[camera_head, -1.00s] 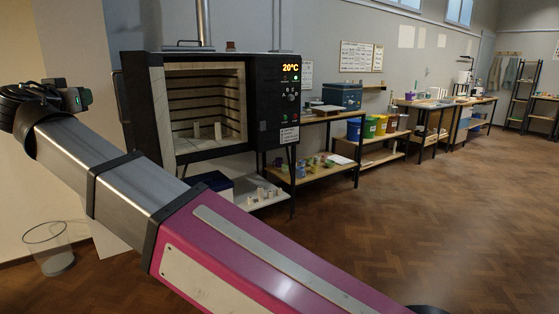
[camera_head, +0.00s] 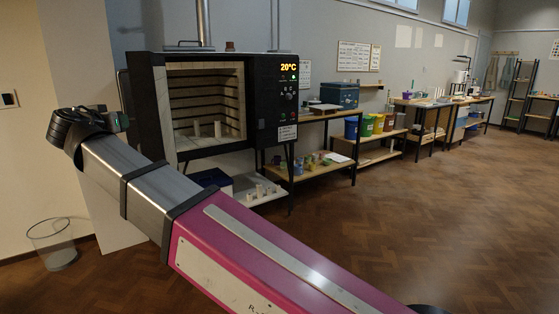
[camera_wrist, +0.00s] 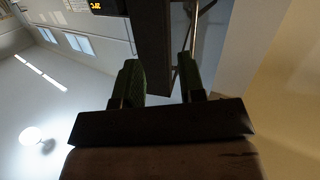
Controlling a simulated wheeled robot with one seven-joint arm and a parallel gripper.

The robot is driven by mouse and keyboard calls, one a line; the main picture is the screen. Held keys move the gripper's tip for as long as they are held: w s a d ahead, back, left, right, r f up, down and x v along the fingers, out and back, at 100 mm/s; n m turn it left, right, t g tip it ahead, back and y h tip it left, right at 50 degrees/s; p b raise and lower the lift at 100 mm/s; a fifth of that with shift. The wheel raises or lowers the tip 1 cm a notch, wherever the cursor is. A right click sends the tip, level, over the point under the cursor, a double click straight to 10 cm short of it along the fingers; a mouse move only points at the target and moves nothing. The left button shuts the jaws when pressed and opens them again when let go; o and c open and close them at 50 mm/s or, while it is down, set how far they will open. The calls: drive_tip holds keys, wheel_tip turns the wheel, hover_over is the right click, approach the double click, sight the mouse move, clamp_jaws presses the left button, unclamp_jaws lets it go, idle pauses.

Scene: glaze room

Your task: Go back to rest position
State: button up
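My arm reaches from the bottom of the head view up to the left, in front of the kiln (camera_head: 153,100). In the wrist view my gripper (camera_wrist: 159,62) has its two dark green fingers clearly apart. Nothing shows between the fingers except the background behind them. In the head view the arm's far end is at the left, and the fingers cannot be made out well there. The kiln chamber is open to view, with small pale posts (camera_head: 217,129) on its floor, and its display reads 20°C.
A wire bin (camera_head: 52,245) stands on the floor at the left, near the wall. A low shelf (camera_head: 262,200) with small pale pieces is under the kiln. Benches with coloured buckets (camera_head: 367,126) line the back wall. The wooden floor (camera_head: 440,220) at the right is clear.

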drive_tip(key=w+d+f+g+h, duration=0.1)
drive_tip(key=w+d+f+g, duration=0.2)
drive_tip(key=w+d+f, duration=0.55)
drive_tip(key=w+d+f+g+h, duration=0.2)
drive_tip(key=w+d+f, duration=0.2)
drive_tip(key=d+f, duration=0.85)
drive_tip(key=w+d+f+g+h, duration=0.1)
drive_tip(key=w+d+f+g, duration=0.2)
drive_tip(key=w+d+f, duration=0.55)
drive_tip(key=s+d+f+g+y, duration=0.1)
drive_tip(key=s+d+f, duration=0.3)
drive_tip(key=d+f, duration=0.5)
drive_tip(key=s+d+f+m+g+y, duration=0.1)
drive_tip(key=s+d+f+g, duration=0.3)
drive_tip(key=d+f, duration=0.6)
drive_tip(key=s+d+f+m+g, duration=0.1)
drive_tip(key=s+d+f+g, duration=0.2)
drive_tip(key=d, duration=1.1)
drive_tip(key=s+f, duration=0.3)
drive_tip(key=f, duration=0.3)
drive_tip(key=shift+s+d+f+y, duration=0.2)
drive_tip(key=shift+d+f+y, duration=0.1)
drive_tip(key=shift+d+y, duration=0.1)
